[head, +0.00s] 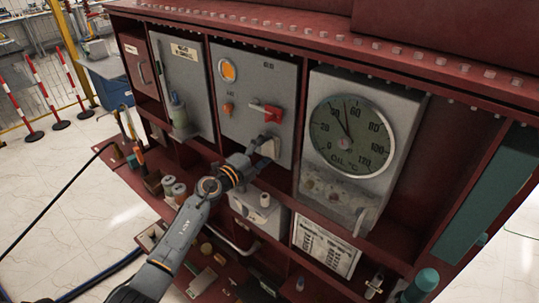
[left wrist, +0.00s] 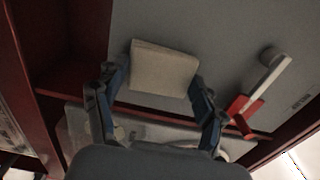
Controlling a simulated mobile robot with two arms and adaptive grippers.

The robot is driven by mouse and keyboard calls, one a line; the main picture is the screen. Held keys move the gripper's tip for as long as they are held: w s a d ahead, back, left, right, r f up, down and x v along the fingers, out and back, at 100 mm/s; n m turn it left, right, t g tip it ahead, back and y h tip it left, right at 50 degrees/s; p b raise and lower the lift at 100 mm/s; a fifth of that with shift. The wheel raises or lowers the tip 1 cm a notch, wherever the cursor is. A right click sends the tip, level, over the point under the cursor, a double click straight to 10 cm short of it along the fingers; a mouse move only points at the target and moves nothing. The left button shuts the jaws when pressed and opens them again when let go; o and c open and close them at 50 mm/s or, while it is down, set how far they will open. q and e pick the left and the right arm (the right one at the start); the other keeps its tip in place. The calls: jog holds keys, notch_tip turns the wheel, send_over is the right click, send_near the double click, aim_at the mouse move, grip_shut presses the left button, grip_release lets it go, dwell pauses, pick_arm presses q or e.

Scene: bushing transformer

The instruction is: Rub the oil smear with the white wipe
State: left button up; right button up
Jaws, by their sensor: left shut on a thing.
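My left gripper (head: 264,147) is in front of the lower right part of the grey panel with the red-handled switch. In the left wrist view the gripper (left wrist: 158,88) is shut on the white wipe (left wrist: 165,67), a pale folded pad between its blue-grey fingers. The wipe is up against or very close to the grey panel (left wrist: 225,40); I cannot tell if it touches. In the head view the gripper largely hides the wipe. I cannot make out the oil smear in either view. My right gripper is not in view.
The red switch handle (head: 266,114) sticks out just above the gripper and also shows in the left wrist view (left wrist: 243,105). An oil temperature gauge (head: 352,136) is to the right. Red cabinet dividers edge the panel. Small items stand on the ledge below.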

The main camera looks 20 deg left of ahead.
aim_at(251, 134)
pick_arm(q)
jog(key=shift+w+a, duration=0.25)
jog(key=shift+a, duration=0.45)
jog(key=shift+w+a+b, duration=0.35)
jog(key=shift+a+b, duration=0.25)
jog(key=shift+a, duration=0.4)
jog(key=shift+w+a+b, duration=0.35)
jog(key=shift+a+b, duration=0.25)
jog(key=shift+a, duration=0.4)
jog(key=shift+w+a+b, duration=0.35)
jog(key=shift+a+b, duration=0.25)
jog(key=shift+a, duration=0.4)
jog(key=shift+w+a, duration=0.2)
jog(key=shift+a, duration=0.35)
jog(key=shift+p+v, duration=0.4)
jog(key=shift+v, duration=0.4)
jog(key=shift+p+v, duration=0.65)
jog(key=shift+v, duration=1.55)
